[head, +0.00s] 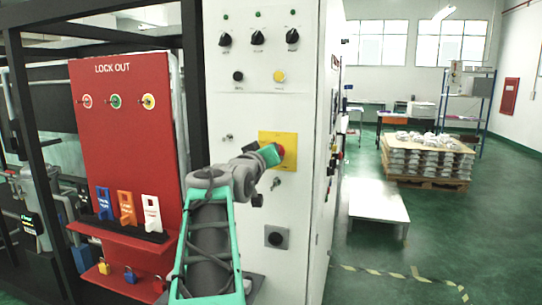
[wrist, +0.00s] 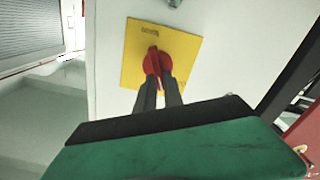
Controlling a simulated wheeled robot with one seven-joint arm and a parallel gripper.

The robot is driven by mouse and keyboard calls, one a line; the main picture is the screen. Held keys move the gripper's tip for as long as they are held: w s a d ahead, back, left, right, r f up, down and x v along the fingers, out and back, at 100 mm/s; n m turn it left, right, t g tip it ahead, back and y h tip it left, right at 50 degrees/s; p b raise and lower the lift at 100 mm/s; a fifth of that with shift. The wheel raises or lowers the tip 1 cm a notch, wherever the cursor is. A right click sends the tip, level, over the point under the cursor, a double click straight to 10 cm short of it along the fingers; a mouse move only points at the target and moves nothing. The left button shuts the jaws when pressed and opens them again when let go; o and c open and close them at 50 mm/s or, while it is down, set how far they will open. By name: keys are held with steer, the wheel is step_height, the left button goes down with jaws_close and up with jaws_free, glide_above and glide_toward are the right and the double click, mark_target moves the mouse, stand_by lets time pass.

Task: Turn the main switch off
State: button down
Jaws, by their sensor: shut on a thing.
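The main switch (wrist: 153,62) is a red rotary knob on a yellow plate (wrist: 184,44), fixed to the front of the white cabinet. In the wrist view its handle stands close to upright, slightly tilted. My gripper (wrist: 158,76) has its two dark fingers closed on the lower part of the red handle. In the head view the yellow plate (head: 289,140) is partly covered by my gripper (head: 277,152), and only a bit of the red knob shows at the fingertips. Any lettering on the plate is too small to read.
The white cabinet (head: 225,170) carries several black knobs and buttons above the plate. A red lock-out board (head: 125,140) with hanging tags stands to the left, near my arm. A pallet of castings (head: 428,160) and a low white table (head: 375,200) stand right, with green floor around them.

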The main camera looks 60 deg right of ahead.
steer(key=n, duration=0.4)
steer(key=n+b, duration=0.1)
steer(key=n, duration=0.1)
steer(key=shift+w+f, duration=0.3)
steer(key=shift+f, duration=0.05)
steer(key=shift+n, duration=0.4)
steer(key=c, duration=1.5)
jaws_free()
steer(key=shift+o, duration=0.2)
steer(key=s+a+b, duration=0.1)
steer(key=a+b, duration=0.1)
steer(key=a, duration=0.6)
steer(key=shift+s, duration=0.1)
